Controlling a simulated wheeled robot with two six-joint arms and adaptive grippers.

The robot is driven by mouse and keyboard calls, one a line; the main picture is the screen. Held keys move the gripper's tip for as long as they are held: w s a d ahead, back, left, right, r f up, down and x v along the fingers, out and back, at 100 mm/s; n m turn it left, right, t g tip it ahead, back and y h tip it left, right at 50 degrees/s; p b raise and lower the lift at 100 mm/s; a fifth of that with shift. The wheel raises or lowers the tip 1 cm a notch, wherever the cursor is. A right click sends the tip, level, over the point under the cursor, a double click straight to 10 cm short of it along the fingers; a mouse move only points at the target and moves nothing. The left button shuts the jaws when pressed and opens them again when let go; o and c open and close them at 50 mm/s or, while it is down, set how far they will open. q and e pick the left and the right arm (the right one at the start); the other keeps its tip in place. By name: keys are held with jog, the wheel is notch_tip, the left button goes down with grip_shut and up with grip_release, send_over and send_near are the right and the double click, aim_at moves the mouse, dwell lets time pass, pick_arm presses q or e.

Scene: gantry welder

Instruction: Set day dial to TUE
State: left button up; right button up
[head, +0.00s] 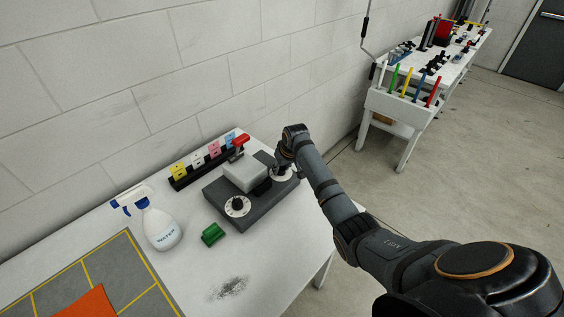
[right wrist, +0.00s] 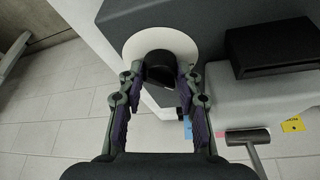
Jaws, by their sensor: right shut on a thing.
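A dark grey machine (head: 258,205) with a light grey block on top stands on the white table. It has two round white dials with dark knobs. The left dial (head: 237,206) is uncovered, but its marks are too small to read. My right gripper (head: 281,165) is at the right dial (head: 284,177), partly hiding it. In the right wrist view, my right gripper (right wrist: 160,76) is shut on the black knob (right wrist: 160,67) at the white disc's middle. I see no readable lettering on that disc, and cannot tell where it points. My left gripper is out of view.
A red-topped lever (head: 241,140) and a rack of coloured cards (head: 197,163) are behind the machine. A spray bottle (head: 162,228), a green block (head: 213,234) and a grey yellow-lined mat (head: 100,272) are left of it. A second workbench (head: 400,105) stands farther back.

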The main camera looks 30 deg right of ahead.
jog(key=shift+a+r+m+h+p, duration=0.1)
jog(key=shift+m+h+p, duration=0.4)
jog(key=shift+m+p, duration=0.6)
jog(key=o, duration=1.1)
jog(key=shift+o, duration=0.2)
jog(key=v, duration=1.1)
jog(key=shift+r, duration=0.35)
jog(key=shift+s, duration=0.15)
